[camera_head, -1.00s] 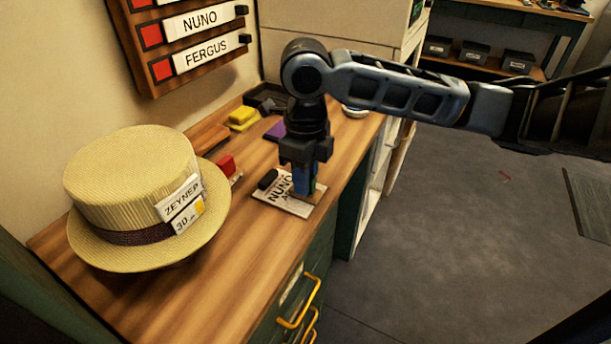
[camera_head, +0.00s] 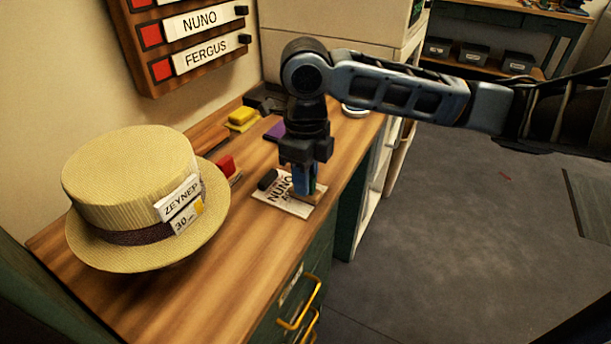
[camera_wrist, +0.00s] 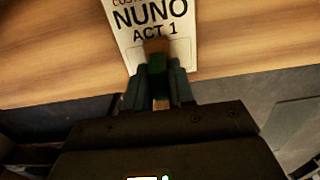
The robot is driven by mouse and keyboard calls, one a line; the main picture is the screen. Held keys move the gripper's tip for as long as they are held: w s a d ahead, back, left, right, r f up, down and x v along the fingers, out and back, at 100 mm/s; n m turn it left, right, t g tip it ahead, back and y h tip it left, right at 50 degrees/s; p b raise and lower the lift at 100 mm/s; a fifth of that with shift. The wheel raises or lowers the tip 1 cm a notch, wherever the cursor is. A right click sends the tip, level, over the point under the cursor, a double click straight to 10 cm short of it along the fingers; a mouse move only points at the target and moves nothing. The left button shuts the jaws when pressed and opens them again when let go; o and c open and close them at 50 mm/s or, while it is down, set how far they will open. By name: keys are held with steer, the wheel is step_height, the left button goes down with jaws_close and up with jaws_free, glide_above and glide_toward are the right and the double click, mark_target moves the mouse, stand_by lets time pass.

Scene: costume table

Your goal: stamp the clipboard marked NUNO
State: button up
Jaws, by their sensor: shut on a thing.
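The clipboard marked NUNO (camera_head: 268,198) lies flat near the front edge of the wooden counter. In the wrist view the clipboard (camera_wrist: 186,48) reads "NUNO ACT 1", with an outlined box below the text. My gripper (camera_head: 304,188) points down over its right end. In the wrist view my gripper (camera_wrist: 158,88) is shut on a small stamp (camera_wrist: 157,62) with a green part and a brown part. The stamp overlaps the outlined box in that view. Its lower face is hidden, so I cannot tell whether it touches the clipboard.
A straw hat (camera_head: 130,185) tagged ZEYNEP stands on the counter at left. A red block (camera_head: 225,165), a yellow object (camera_head: 241,117) and a purple item (camera_head: 275,131) lie behind the clipboard. A rack with name plates (camera_head: 200,50) hangs on the wall. The floor at right is open.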

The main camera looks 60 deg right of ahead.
steer(key=shift+r+p, duration=2.25)
steer(key=shift+r, duration=1.25)
